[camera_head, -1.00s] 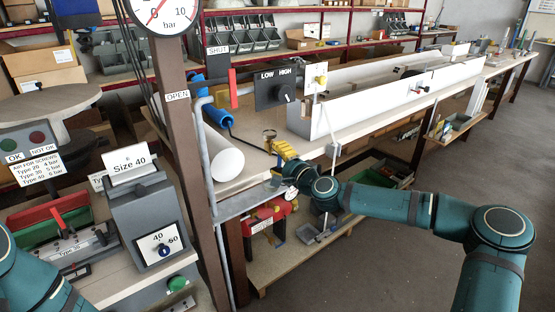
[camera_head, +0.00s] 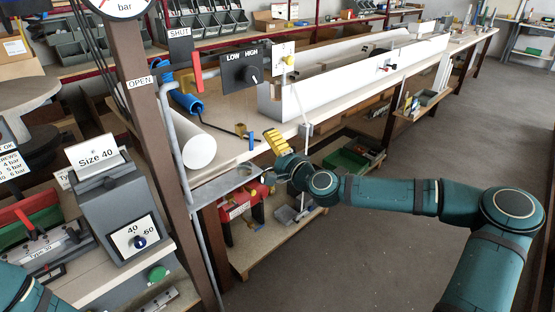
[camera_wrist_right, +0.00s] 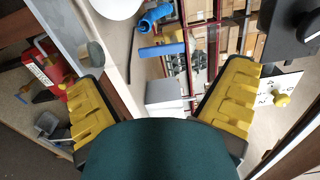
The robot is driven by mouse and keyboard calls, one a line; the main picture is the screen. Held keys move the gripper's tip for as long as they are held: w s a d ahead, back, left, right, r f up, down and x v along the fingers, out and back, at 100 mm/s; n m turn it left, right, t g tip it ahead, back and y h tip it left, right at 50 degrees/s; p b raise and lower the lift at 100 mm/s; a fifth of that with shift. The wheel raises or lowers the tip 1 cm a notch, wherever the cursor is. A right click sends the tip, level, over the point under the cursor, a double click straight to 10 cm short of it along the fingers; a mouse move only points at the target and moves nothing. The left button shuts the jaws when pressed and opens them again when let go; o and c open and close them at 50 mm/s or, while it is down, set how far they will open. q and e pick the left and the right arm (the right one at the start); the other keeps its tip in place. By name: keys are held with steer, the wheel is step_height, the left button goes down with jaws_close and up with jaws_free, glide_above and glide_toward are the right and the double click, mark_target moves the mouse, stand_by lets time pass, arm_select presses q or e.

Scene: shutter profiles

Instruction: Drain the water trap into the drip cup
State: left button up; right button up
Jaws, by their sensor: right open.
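My right gripper (camera_head: 279,146) is open, its yellow fingers over the bench's front edge. In the right wrist view its fingers (camera_wrist_right: 162,85) are spread wide with nothing between the pads. A round grey cup-like piece (camera_head: 247,171) sits on the grey bracket at the bench corner, left of the gripper. It also appears beside the left finger in the wrist view (camera_wrist_right: 96,53); I cannot tell whether it is the drip cup. I cannot identify the water trap for certain. My left gripper is out of view.
A brown post and grey pipe (camera_head: 181,155) stand left of the bracket. A LOW/HIGH switch box (camera_head: 240,70) and long white channel (camera_head: 350,82) are behind the gripper. A red item (camera_head: 244,207) is below the bench. The floor at right is clear.

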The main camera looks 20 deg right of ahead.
steer(key=v, duration=0.4)
steer(key=shift+s, duration=0.25)
